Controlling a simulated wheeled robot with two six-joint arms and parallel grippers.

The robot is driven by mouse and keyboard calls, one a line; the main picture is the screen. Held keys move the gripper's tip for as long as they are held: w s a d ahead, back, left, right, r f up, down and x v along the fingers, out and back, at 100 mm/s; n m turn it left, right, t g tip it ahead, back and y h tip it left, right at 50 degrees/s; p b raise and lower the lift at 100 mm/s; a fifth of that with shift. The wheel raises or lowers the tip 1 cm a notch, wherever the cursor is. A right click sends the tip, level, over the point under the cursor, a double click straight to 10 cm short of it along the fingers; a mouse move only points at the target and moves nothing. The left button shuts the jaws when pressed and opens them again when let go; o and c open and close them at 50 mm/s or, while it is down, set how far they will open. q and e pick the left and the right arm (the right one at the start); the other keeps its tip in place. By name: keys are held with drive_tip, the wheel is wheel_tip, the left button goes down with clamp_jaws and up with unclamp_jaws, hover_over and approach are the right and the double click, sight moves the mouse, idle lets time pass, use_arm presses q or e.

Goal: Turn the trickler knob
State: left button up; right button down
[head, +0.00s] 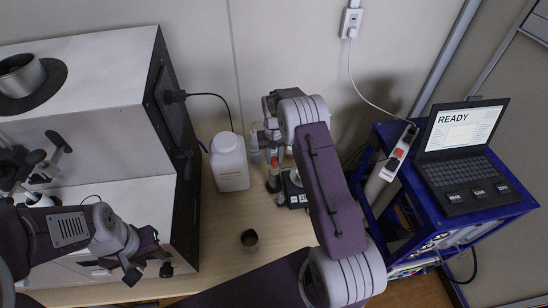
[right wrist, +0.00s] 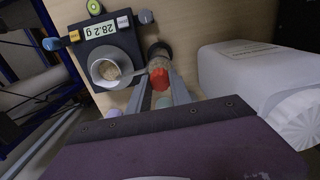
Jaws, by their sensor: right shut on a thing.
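The trickler knob (right wrist: 159,79) is red and sits at the end of the trickler (right wrist: 159,55), a tube tilted beside the balance. My right gripper (right wrist: 160,90) is shut on the knob, one finger on each side. In the head view the trickler (head: 273,184) is partly hidden under my right arm. The balance also shows in the head view (head: 296,200), mostly covered by my arm. My left gripper (head: 148,272) is open and empty at the lower left.
A white canister (head: 229,162) stands left of the trickler, and a dark cup (head: 250,240) stands nearer the table's front. A blue cart (head: 455,225) at right carries a laptop (head: 460,145) reading READY and a power strip (head: 402,146).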

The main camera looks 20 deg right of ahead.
sight(274, 159)
drive_tip(key=shift+n, duration=0.6)
drive_tip(key=c, duration=1.2)
unclamp_jaws()
drive_tip(key=shift+o, duration=0.2)
wheel_tip(274, 159, up, 9)
drive_tip(key=shift+b, duration=0.4)
